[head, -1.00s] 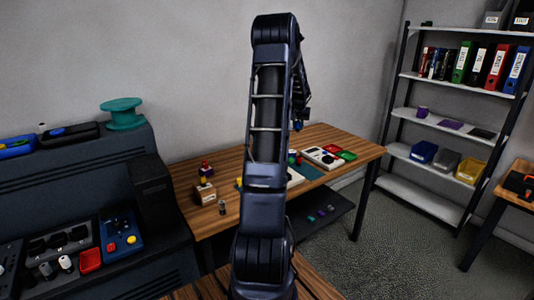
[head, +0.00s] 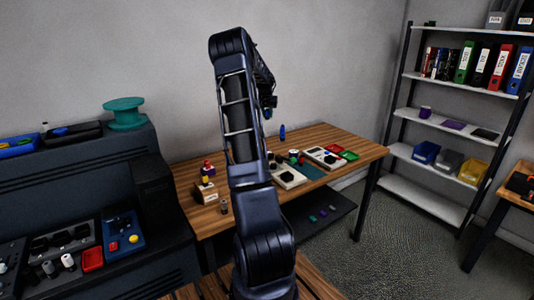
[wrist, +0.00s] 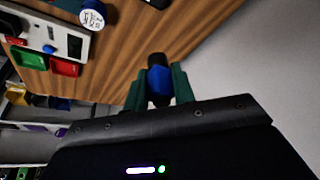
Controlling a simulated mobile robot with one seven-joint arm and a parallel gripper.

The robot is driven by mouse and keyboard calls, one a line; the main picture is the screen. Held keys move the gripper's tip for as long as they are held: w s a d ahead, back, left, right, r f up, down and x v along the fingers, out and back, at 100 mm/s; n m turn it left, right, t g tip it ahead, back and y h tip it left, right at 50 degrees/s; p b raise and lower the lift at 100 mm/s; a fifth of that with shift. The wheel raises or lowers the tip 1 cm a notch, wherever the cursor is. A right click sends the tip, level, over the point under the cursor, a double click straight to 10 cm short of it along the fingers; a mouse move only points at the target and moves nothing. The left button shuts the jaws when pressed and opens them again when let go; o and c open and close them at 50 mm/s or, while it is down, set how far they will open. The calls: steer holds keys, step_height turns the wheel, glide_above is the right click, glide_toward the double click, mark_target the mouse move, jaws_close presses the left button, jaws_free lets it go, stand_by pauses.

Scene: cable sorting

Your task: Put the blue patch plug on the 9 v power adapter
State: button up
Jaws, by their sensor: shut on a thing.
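My gripper (wrist: 159,88) is shut on a blue plug (wrist: 158,80) with dark ends, held between its two green fingers above the wooden table. I cannot tell which thing is the 9 v power adapter. A pale board (head: 288,180) with dark parts on it lies on the table below.
Another pale board (head: 322,158) lies to the right, beside a red tray (head: 336,160) and a green tray (head: 347,154). A wooden block (head: 204,194) sits at the left. The shelf (head: 450,120) stands apart at right.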

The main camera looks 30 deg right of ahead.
step_height(320, 180, down, 20)
steer(key=shift+r, duration=0.1)
stand_by(0.5)
steer(key=o, duration=1)
steer(key=shift+w, duration=0.1)
